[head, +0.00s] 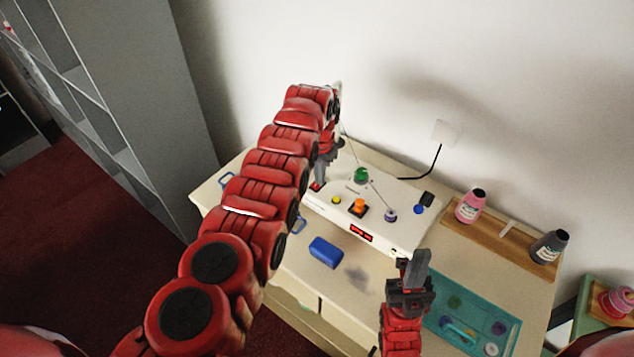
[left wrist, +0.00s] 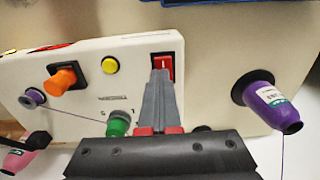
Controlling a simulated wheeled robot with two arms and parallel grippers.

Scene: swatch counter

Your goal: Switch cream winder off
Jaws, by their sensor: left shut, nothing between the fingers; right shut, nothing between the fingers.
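The cream winder (head: 400,230) stands on the counter against the wall, and its top panel (left wrist: 110,85) fills much of the left wrist view. A red rocker switch (left wrist: 162,66) in a dark frame sits near the panel's edge. My left gripper (head: 320,183) is shut and empty, pointing down at the panel. In the left wrist view its fingertips (left wrist: 160,74) overlap the lower part of the switch; I cannot tell if they touch it. The fingers partly hide the switch, and which way it is tilted is unclear. My right gripper (head: 421,258) is shut and empty in front of the winder.
A blue block (head: 325,252) lies on the counter in front. A teal tray (head: 508,328) and a wooden board (head: 510,232) are at right.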

